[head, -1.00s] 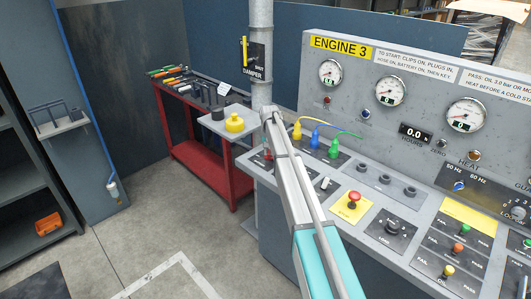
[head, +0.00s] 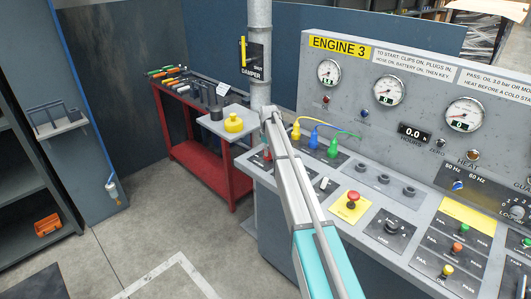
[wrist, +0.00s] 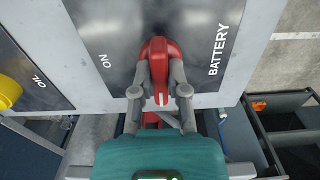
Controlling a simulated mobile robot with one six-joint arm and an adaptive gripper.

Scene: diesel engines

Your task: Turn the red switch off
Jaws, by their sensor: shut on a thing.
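The red switch (wrist: 158,50) is a red handle on a dark panel labelled BATTERY, with ON printed to its left in the wrist view. My gripper (wrist: 159,78) is shut on the red handle, one grey finger on each side. In the head view a small red part of the switch (head: 267,154) shows at the far left of the console, beside my arm. My arm hides the gripper's tips there.
The engine console (head: 375,170) carries gauges, a red stop button (head: 353,199) and several small switches. A yellow knob-like object (head: 233,123) sits on a side shelf. A red tool cart (head: 205,168) stands behind it. Open floor lies at the left.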

